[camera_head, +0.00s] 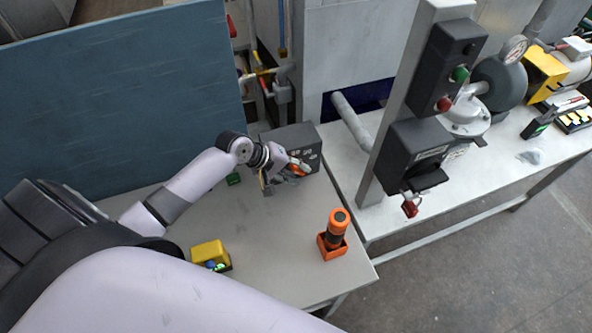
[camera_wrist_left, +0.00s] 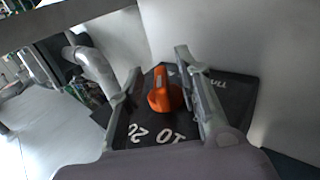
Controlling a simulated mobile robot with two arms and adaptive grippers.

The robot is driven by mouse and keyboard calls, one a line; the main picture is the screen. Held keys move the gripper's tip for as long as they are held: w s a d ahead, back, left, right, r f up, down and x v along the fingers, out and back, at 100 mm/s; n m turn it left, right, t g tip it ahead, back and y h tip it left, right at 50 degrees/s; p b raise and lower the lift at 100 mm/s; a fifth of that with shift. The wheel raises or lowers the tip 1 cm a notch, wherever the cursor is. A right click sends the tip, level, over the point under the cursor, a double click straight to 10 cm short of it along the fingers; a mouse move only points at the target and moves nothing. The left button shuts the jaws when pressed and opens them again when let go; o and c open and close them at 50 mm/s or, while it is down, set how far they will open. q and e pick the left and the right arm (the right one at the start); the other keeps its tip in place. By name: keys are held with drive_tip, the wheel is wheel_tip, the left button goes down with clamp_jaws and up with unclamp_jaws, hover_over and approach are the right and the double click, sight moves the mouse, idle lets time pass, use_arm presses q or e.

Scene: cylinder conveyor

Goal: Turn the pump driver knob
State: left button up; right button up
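The pump driver is a dark grey box (camera_head: 309,137) at the back of the near table, beside the wall panel. Its orange knob (camera_wrist_left: 163,97) shows in the left wrist view, on a black face (camera_wrist_left: 232,92) with white numbers. My left gripper (camera_head: 290,172) is at the front of the box in the head view. In the left wrist view its two fingers (camera_wrist_left: 158,72) stand apart on either side of the knob, with gaps visible on both sides. The gripper partly covers the knob in the head view. My right gripper is not in view.
An orange and black cylinder stands in an orange holder (camera_head: 333,252) near the table's right edge. A yellow box (camera_head: 209,253) sits at the front left. A post with a black control box (camera_head: 447,65) rises right of the driver. The table's middle is clear.

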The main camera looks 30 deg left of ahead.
use_arm(q)
clamp_jaws()
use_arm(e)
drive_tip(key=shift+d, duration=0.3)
use_arm(q)
drive_tip(key=shift+r, duration=0.1)
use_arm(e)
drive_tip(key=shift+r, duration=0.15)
